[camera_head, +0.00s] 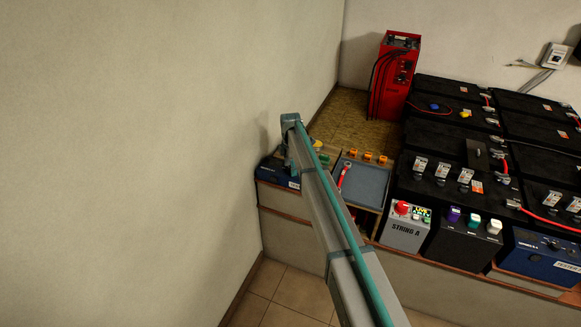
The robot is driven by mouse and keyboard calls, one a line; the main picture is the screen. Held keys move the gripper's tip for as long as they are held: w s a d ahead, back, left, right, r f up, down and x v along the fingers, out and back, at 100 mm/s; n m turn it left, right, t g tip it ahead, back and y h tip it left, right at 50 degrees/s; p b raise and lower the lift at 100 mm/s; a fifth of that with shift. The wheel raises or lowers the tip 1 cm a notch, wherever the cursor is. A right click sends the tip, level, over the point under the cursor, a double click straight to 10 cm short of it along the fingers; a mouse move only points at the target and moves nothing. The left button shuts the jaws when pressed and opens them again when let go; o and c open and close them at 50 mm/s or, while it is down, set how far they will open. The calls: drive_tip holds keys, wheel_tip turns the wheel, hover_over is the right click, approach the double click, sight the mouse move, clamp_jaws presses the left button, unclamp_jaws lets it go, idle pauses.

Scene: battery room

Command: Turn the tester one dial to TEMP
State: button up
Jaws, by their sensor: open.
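A blue box (540,252) with a dark round dial (556,246) and a white label sits at the lower right, cut by the picture edge. Its lettering and dial setting are too small to read surely. Another blue box (275,173) sits at the left end of the bench, partly behind my arm. I cannot tell which is tester one. My arm reaches up from the bottom to this left end and bends down there. My gripper's fingers do not show; the arm hides that spot.
Black batteries (450,140) with red cables fill the right. A red unit (395,75) stands behind. A bare wall (150,130) is close on the left.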

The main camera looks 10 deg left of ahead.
drive_tip(key=c, duration=1.1)
drive_tip(key=shift+m, duration=0.4)
drive_tip(key=m+b, duration=0.1)
drive_tip(key=m, duration=0.7)
drive_tip(key=shift+m+b, duration=0.35)
drive_tip(key=shift+m, duration=0.05)
drive_tip(key=m, duration=0.5)
drive_tip(key=shift+m, duration=0.3)
drive_tip(key=m, duration=0.4)
drive_tip(key=shift+m+b, duration=0.3)
drive_tip(key=shift+b, duration=0.1)
